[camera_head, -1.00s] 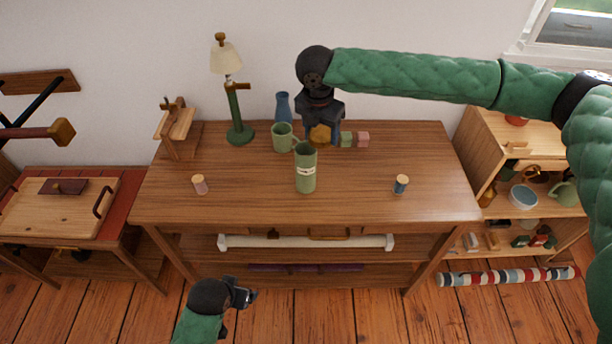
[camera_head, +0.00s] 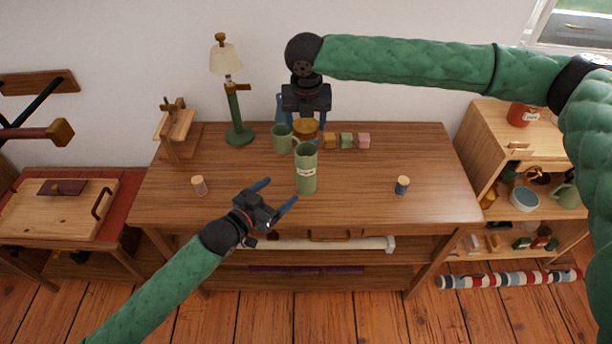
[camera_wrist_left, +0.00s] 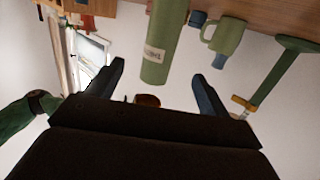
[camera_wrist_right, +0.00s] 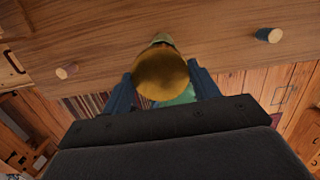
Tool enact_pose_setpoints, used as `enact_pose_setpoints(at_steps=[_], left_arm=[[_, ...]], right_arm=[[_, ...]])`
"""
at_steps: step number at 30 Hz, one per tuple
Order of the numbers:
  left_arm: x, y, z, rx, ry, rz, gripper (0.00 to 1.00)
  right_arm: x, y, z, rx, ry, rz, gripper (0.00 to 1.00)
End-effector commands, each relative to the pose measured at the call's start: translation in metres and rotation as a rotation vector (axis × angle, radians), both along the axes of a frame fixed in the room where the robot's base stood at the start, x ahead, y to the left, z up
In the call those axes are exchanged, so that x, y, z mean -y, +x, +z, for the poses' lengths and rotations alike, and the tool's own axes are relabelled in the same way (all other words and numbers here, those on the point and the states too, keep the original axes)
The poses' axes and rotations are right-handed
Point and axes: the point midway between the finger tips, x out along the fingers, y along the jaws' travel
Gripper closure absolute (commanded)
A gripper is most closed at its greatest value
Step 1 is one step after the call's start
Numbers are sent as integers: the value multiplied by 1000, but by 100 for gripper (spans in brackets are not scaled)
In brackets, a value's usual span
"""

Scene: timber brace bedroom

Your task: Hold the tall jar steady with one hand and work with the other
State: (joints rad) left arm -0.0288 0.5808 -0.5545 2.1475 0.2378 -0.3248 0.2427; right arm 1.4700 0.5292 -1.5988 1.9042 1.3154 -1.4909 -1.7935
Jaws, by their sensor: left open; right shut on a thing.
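The tall jar (camera_head: 306,175), green with a pale label, stands upright on the wooden table. My left gripper (camera_head: 276,194) is open in front and to the left of it, apart from it. In the left wrist view the jar (camera_wrist_left: 158,58) shows between the open fingers. My right gripper (camera_head: 306,121) is shut on a round golden-brown piece (camera_head: 306,129), held just behind and above the jar's top. This piece (camera_wrist_right: 160,75) sits between both fingers in the right wrist view and hides part of what is below.
A green mug (camera_head: 282,140) stands close behind the jar, with a blue vase (camera_head: 281,105) partly hidden beyond. Small yellow, green and pink blocks (camera_head: 347,140) lie to the right. A green lamp (camera_head: 237,115) stands back left.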

Motion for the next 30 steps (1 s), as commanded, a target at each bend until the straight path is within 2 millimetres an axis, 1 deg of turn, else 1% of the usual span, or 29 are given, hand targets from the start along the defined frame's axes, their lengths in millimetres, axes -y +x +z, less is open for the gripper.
enact_pose_setpoints(at_steps=[1,6,11,22,26,30], left_arm=[[-1,6,4,26,-13,-19,20],[-2,14,13,78,-57,-61,20],[-1,16,17,95,-75,-77,20],[-1,17,17,96,-76,-77,20],[5,24,17,97,-76,-76,20],[18,37,18,97,-76,-77,20]], right_arm=[[0,0,0,0,0,0,61],[0,0,0,0,0,0,61],[0,0,0,0,0,0,61],[0,0,0,0,0,0,61],[0,0,0,0,0,0,61],[0,0,0,0,0,0,61]])
